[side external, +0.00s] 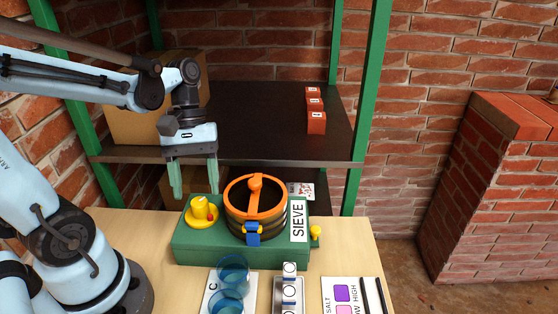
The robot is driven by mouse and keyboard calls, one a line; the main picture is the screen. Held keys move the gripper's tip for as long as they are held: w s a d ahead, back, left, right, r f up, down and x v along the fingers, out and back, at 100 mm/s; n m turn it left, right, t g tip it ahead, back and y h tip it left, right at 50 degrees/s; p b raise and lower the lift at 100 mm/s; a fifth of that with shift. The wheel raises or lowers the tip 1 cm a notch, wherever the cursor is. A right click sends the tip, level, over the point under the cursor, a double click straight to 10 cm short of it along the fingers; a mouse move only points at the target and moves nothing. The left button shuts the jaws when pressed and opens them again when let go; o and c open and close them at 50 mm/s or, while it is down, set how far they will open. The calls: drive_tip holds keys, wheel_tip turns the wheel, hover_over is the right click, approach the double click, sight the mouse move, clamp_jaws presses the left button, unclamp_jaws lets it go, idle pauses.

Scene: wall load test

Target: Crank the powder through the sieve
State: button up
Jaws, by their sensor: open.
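The sieve (284,225) is a dark round drum with an orange rim and an orange crossbar with a knob on top. It sits on a green base (190,246) labelled SIEVE, with a blue latch (253,236) at its front. A yellow knob-like part (202,209) with a small red piece stands on the base left of the drum. Another small yellow knob (316,232) is at the base's right side. My gripper (193,190) is open and empty, pointing down above the left part of the base, near the yellow part. Powder inside the drum cannot be made out.
Blue clear cups (233,270) stand on a card at the table's front. A tray (288,291) with small white-topped pieces and a card with purple and pink squares (342,293) lie to their right. A dark shelf (260,125) with red blocks (315,112) and a cardboard box stands behind.

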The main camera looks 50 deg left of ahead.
sight(199, 201)
wheel_tip(199, 201, up, 14)
drive_tip(key=t+y, duration=0.2)
drive_tip(key=y, duration=0.1)
drive_tip(key=shift+y, duration=0.3)
drive_tip(key=f, duration=1.7)
drive_tip(key=shift+s+d+f, duration=0.2)
drive_tip(key=shift+d+f, duration=0.05)
drive_tip(key=c, duration=1)
drive_tip(key=shift+c, duration=0.2)
drive_tip(key=shift+m, duration=0.5)
